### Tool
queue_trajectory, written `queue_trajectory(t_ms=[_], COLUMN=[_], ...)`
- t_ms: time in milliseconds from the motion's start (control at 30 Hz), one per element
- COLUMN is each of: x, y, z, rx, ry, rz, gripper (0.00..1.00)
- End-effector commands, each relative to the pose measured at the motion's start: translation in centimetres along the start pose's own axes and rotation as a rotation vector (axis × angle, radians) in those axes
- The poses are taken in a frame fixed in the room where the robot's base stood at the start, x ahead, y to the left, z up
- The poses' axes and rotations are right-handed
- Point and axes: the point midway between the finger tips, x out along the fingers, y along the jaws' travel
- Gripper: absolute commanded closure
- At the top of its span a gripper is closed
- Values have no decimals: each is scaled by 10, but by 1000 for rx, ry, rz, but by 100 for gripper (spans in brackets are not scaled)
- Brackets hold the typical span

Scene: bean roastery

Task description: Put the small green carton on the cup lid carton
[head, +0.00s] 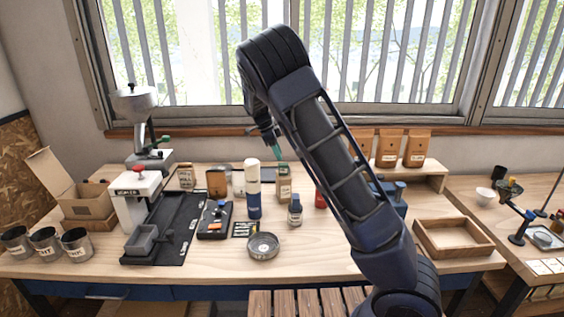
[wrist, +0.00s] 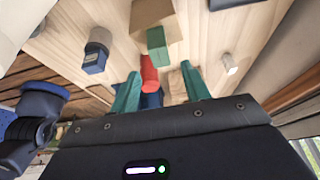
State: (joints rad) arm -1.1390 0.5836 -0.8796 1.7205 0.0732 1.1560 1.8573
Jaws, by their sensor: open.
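The small green carton (head: 284,170) appears to rest on top of the tan cup lid carton (head: 285,189) near the middle of the bench. In the wrist view the green carton (wrist: 157,46) overlaps the end of the tan carton (wrist: 152,13). The exact contact between them is hard to make out. My gripper (head: 278,153) is just above the green carton in the head view, with teal fingers. In the wrist view its fingers (wrist: 160,82) are spread apart, with nothing held between them. The green carton lies beyond the fingertips.
A tall white-and-blue cylinder (head: 254,192) stands left of the cartons. A small blue bottle (head: 295,212) stands in front and a red can (head: 320,199) to the right. A metal bowl (head: 263,246) sits nearer. An open wooden tray (head: 453,251) is at the right.

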Motion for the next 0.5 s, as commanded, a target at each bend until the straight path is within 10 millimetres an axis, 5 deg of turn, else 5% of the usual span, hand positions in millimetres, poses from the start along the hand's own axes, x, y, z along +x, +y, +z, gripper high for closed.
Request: queue_trajectory(t_ms=[200,500], x=[-37,-55], y=[-1,0], z=[0,0], rx=[-1,0], ry=[-1,0], rz=[-2,0], gripper=[53,53])
